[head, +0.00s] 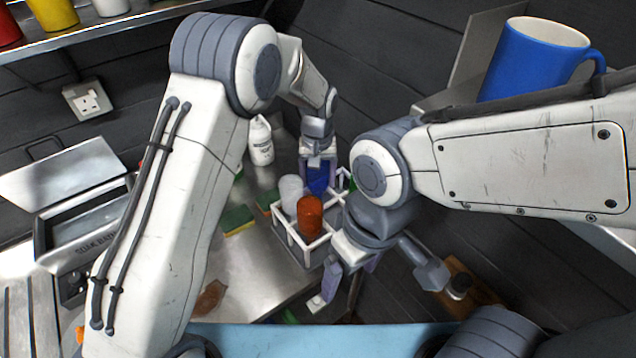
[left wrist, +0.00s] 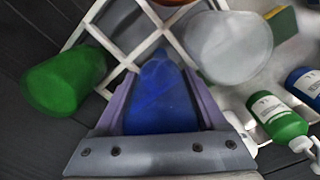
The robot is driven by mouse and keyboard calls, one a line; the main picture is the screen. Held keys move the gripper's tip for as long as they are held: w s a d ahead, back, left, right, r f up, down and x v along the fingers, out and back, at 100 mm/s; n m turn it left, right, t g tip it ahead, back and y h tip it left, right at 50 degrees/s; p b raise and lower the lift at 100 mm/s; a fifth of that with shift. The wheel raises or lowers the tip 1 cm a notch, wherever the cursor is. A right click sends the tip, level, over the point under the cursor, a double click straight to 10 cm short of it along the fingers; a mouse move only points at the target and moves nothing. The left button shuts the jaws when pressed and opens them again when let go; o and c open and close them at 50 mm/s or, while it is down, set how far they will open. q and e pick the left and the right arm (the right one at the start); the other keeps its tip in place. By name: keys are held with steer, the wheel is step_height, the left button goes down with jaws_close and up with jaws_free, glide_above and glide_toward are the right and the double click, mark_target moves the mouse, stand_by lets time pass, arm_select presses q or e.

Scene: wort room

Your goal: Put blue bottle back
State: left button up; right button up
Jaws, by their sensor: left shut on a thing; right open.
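The blue bottle (head: 317,178) is at the back of the white divided crate (head: 292,243). My left gripper (head: 318,167) is shut on it from above. In the left wrist view the blue bottle (left wrist: 162,95) lies between the two purple fingers, over or in the near corner compartment of the crate's white grid (left wrist: 122,40). I cannot tell how deep it sits. A clear-white bottle (head: 291,192) and an orange bottle (head: 310,216) stand in other compartments. A green bottle (left wrist: 65,80) is in another corner. My right gripper (head: 352,275) is open and empty, beside the crate's front right.
A white labelled bottle (head: 260,142) stands behind the crate. Sponges (head: 237,220) lie left of it on the steel counter (head: 262,268). A soak bath (head: 85,225) is at the far left. A big blue mug (head: 530,62) sits on a shelf at upper right.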

arm_select(q)
step_height(320, 180, down, 2)
steer(key=shift+f+p, duration=0.2)
steer(key=shift+p, duration=0.2)
steer(key=shift+f, duration=0.3)
steer(key=shift+f, duration=0.2)
steer(key=o, duration=1)
steer(key=shift+o, duration=0.2)
steer(key=shift+r, duration=0.1)
